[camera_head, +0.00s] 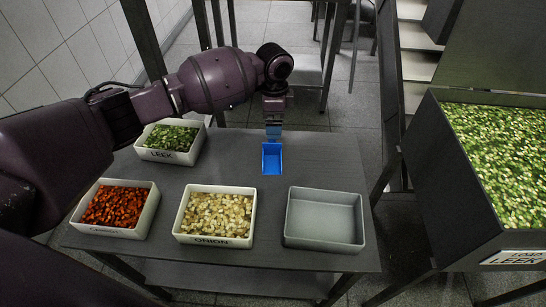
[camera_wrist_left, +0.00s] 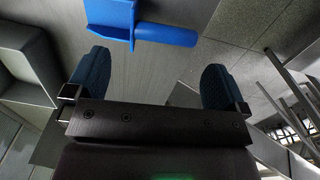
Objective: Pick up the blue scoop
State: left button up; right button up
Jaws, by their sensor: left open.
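The blue scoop (camera_head: 271,159) lies on the grey table near its far edge, with its open tray toward the front. In the left wrist view the scoop's bright blue handle (camera_wrist_left: 166,34) and part of its tray show at the top, beyond the fingertips. My left gripper (camera_head: 273,130) points down at the scoop's far side, near its handle end. In the left wrist view the left gripper (camera_wrist_left: 152,75) has its two dark blue fingers wide apart with nothing between them. My right gripper is in neither view.
White bins of leek (camera_head: 195,155), carrot (camera_head: 146,222) and onion (camera_head: 178,235) stand on the table (camera_head: 310,155). An empty grey tray (camera_head: 325,238) is at the front right. A large dark leek container (camera_head: 455,190) stands to the right. The table's far right is clear.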

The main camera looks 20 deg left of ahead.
pick_arm(q)
notch_tip(320, 180, down, 2)
jog(key=shift+a+f, duration=0.1)
jog(key=f+b, duration=0.1)
jog(key=f, duration=0.3)
jog(key=shift+w+a+f+b, duration=0.1)
jog(key=shift+w+a+b, duration=0.1)
jog(key=shift+b, duration=0.15)
jog(key=shift+f, duration=0.15)
jog(key=c, duration=0.9)
notch_tip(320, 180, up, 20)
jog(key=p, duration=0.4)
jog(key=shift+p, duration=0.3)
